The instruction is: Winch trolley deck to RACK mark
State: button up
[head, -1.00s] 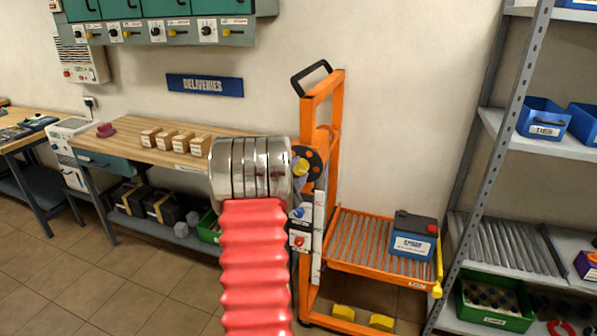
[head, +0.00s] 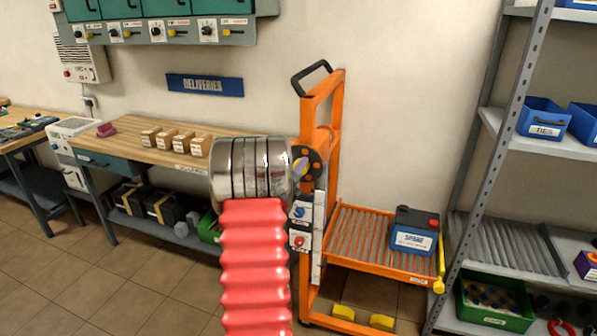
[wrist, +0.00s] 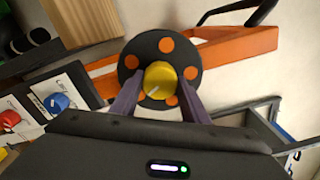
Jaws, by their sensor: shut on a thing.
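The orange trolley (head: 337,110) stands against the wall, right of the bench. Its roller deck (head: 345,232) carries a blue and black battery (head: 412,234) on its right part. On the mast is a dark winch disc (head: 316,164) with orange spots; in the wrist view the disc (wrist: 136,62) has a yellow knob (wrist: 160,76). My gripper (wrist: 157,92) has a finger on each side of that knob, shut on it. In the head view my arm's wrist hides most of my gripper (head: 301,171). A white scale strip (head: 319,230) runs down the mast; its marks are too small to read.
Blue (head: 300,212) and red (head: 299,242) control knobs sit just below the disc. A grey shelf rack (head: 513,120) with a roller shelf (head: 505,243) stands close right of the deck. A workbench (head: 135,152) with small boxes is at left. Yellow chocks (head: 343,312) lie at the trolley's foot.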

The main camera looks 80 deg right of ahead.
jog(key=m, duration=0.6)
jog(key=f+m, duration=0.1)
jog(key=m, duration=0.2)
jog(key=shift+s, duration=0.1)
jog(key=shift+a, duration=0.1)
dwell(0.4)
jog(key=o, duration=1.1)
jog(key=shift+r, duration=0.3)
jog(key=shift+c, duration=0.2)
jog(key=w+a, duration=0.1)
jog(key=a, duration=1.2)
jog(key=shift+w+a, duration=0.2)
jog(key=shift+a, duration=0.1)
